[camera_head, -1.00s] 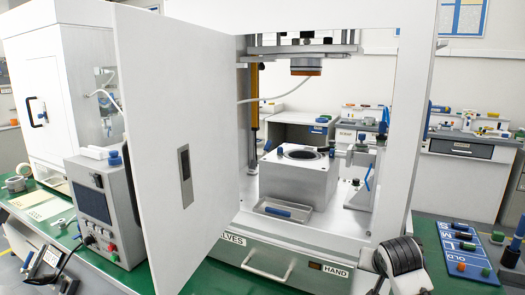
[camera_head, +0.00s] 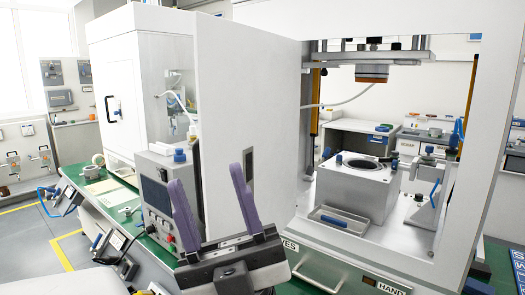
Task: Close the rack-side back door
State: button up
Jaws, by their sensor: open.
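A white press enclosure has a tall white door (camera_head: 222,85) standing swung open on its left side, with a dark recessed grip (camera_head: 248,170). My gripper (camera_head: 206,176) is in front of the door's lower part, its two purple fingers pointing up and spread apart, with nothing between them. I cannot tell whether it touches the door. A white cabinet further left has a panel with a black handle (camera_head: 109,109); that panel looks shut. I cannot tell which of these is the rack-side back door.
A grey control box (camera_head: 155,200) stands left of the open door on the green bench. Inside the press are a grey block (camera_head: 358,190), a tray (camera_head: 342,220) and a clamp fixture (camera_head: 428,190). Open floor (camera_head: 40,240) with yellow lines lies at the left.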

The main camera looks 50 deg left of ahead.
aim_at(248, 78)
jog(key=j+u, duration=0.15)
jog(key=j, duration=0.5)
jog(key=j+u, duration=0.1)
jog(key=j, duration=0.55)
jog(key=i+j+u, duration=0.15)
jog(key=j, duration=0.45)
jog(key=k+u, duration=0.25)
jog(key=k+j+u, duration=0.25)
jog(key=k+l, duration=0.1)
jog(key=k, duration=0.05)
